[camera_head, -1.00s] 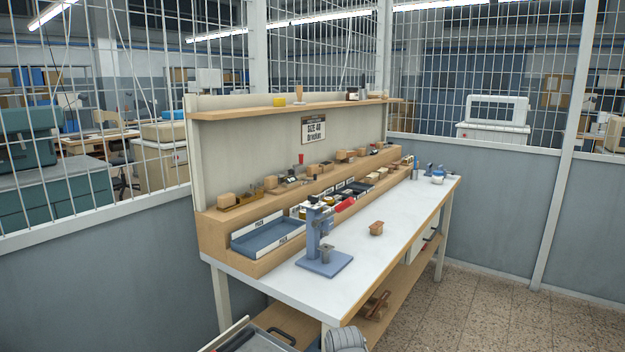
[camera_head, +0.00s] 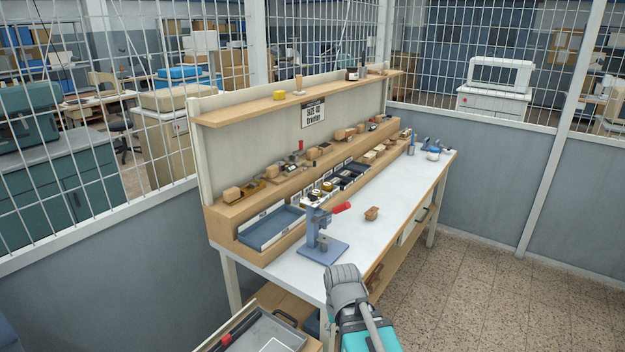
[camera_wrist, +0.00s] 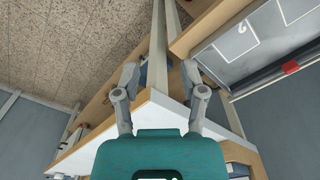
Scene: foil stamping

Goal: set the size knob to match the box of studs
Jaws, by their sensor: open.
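In the head view my arm is at the bottom, before the bench.
A blue tray (camera_head: 272,236) lies left of the press. Several small blocks and dark bins line the stepped shelf (camera_head: 225,211) behind. The worktop right of the press is largely clear. A grey tray (camera_head: 240,348) is at lower left.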

